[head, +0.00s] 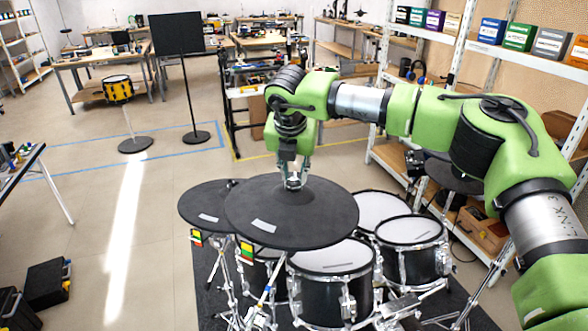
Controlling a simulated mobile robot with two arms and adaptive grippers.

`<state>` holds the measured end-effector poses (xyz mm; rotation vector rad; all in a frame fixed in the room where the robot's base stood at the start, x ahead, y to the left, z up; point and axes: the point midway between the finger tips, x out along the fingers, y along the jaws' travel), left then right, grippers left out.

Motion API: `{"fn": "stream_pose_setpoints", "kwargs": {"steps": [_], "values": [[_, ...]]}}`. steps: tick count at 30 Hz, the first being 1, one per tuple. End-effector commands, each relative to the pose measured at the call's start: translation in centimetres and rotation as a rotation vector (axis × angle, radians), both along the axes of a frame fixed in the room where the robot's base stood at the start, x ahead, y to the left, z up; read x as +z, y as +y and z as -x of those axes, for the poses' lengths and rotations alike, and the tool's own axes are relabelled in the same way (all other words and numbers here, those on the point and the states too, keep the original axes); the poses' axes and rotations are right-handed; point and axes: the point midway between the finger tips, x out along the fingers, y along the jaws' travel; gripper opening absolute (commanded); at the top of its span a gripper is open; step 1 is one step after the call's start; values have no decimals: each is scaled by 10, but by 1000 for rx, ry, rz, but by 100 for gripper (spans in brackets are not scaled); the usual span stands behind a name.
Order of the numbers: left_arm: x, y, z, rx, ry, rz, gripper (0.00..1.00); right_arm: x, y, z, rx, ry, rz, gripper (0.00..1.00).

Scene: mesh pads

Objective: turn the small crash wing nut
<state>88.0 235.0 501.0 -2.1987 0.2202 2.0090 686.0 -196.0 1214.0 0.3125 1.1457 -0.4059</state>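A dark round cymbal pad (325,210) lies in the middle of the head view, above the drums. My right gripper (293,184) points straight down at the middle of this pad, with its fingertips at or just above the surface. The fingers cover the pad's centre, so the wing nut cannot be made out. Whether the fingers are closed on it is too small to tell. A smaller dark pad (203,208) sits at the left, partly behind the middle one. Another dark pad (462,181) is at the right, partly behind my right arm. My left gripper is not in view.
Drums with pale mesh heads (331,255) (409,230) stand below and right of the middle pad, among chrome stands. A shelf (435,38) with boxes is close at right. A black music stand (188,90) stands behind left. The left floor is mostly open.

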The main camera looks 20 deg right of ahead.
Motion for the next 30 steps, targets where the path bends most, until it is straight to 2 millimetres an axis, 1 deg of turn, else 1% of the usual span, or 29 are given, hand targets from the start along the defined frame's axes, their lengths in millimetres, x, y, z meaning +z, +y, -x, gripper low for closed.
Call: {"fn": "stream_pose_setpoints", "kwargs": {"steps": [4, 5, 6, 7, 8, 16, 20, 26, 30], "values": [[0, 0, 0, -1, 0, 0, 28, 0, 0, 0, 0, 0, 0, 23], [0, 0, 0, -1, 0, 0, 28, 0, 0, 0, 0, 0, 0, 20], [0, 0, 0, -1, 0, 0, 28, 0, 0, 0, 0, 0, 0, 10], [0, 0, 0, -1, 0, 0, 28, 0, 0, 0, 0, 0, 0, 2], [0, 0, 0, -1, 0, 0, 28, 0, 0, 0, 0, 0, 0, 0], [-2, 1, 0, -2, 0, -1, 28, -1, 0, 0, 5, 0, -1, 0], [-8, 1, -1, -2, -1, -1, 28, -2, 0, 0, 29, -2, -4, 0], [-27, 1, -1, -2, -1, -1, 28, -5, -1, 1, 123, -10, -13, 0], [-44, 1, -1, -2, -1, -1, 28, -7, -3, 1, 231, -19, -21, 0]]}}
